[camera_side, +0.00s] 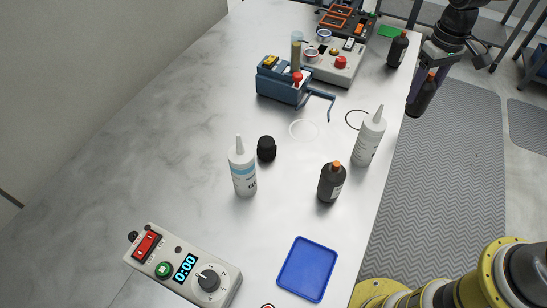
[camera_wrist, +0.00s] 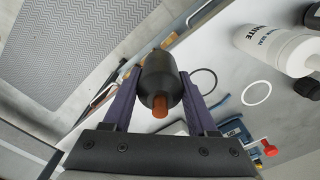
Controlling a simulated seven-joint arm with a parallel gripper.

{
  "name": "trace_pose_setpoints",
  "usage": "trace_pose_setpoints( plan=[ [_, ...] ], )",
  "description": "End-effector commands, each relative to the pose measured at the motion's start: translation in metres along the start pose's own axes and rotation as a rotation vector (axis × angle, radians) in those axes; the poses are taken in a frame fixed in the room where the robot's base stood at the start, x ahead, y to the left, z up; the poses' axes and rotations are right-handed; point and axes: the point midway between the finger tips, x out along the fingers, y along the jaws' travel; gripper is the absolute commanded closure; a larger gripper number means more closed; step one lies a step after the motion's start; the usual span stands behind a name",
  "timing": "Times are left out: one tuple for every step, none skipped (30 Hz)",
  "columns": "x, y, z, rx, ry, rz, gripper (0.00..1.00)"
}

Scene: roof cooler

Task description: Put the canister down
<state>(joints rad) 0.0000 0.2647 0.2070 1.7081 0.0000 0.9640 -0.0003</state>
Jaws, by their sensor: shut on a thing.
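A dark canister (camera_side: 420,99) with an orange cap is held by my gripper (camera_side: 427,84), up beside the table's right edge, over the grey floor side. In the wrist view the canister (camera_wrist: 161,78) sits between the purple fingers of my gripper (camera_wrist: 160,88), its orange cap toward the camera. The fingers are shut on its sides. On the table (camera_side: 205,115) are a thin black ring (camera_side: 348,123) and a white ring (camera_side: 291,134); they also show in the wrist view as a black ring (camera_wrist: 214,80) and a white ring (camera_wrist: 269,97).
A white nozzle bottle (camera_side: 368,140) stands by the black ring. Another dark orange-capped bottle (camera_side: 331,184), a second white bottle (camera_side: 242,170) and a black cap-like jar (camera_side: 266,149) stand nearer. A blue device (camera_side: 281,84) is behind. A blue tray (camera_side: 307,269) lies in front.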

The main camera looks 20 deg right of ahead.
Motion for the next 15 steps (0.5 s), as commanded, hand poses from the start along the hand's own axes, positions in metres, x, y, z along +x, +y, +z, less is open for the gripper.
trace_pose_setpoints(
  plan=[
    [-0.016,0.0,-0.003,0.0,0.012,0.0,1.0],
    [-0.025,0.0,-0.002,0.0,0.013,0.0,1.0],
    [-0.035,0.0,-0.002,0.0,0.012,0.0,1.0],
    [-0.044,0.0,-0.002,0.0,0.012,0.0,1.0],
    [-0.052,0.0,-0.002,0.0,0.013,0.0,1.0],
    [-0.061,0.0,-0.002,0.0,0.011,0.0,1.0],
    [-0.068,0.0,-0.002,0.0,0.01,0.0,1.0],
    [-0.074,0.0,-0.002,0.0,0.01,0.0,1.0],
    [-0.082,0.0,-0.002,0.0,0.009,0.0,1.0],
    [-0.088,0.0,-0.002,0.0,0.009,0.0,1.0],
    [-0.094,0.0,-0.002,0.0,0.008,0.0,1.0],
    [-0.102,0.0,-0.001,0.0,0.009,0.0,1.0],
    [-0.101,-0.006,-0.002,-0.004,0.004,0.0,1.0],
    [-0.1,-0.013,-0.003,-0.006,0.002,0.0,1.0],
    [-0.099,-0.021,-0.004,-0.006,0.002,0.0,1.0]
  ],
)
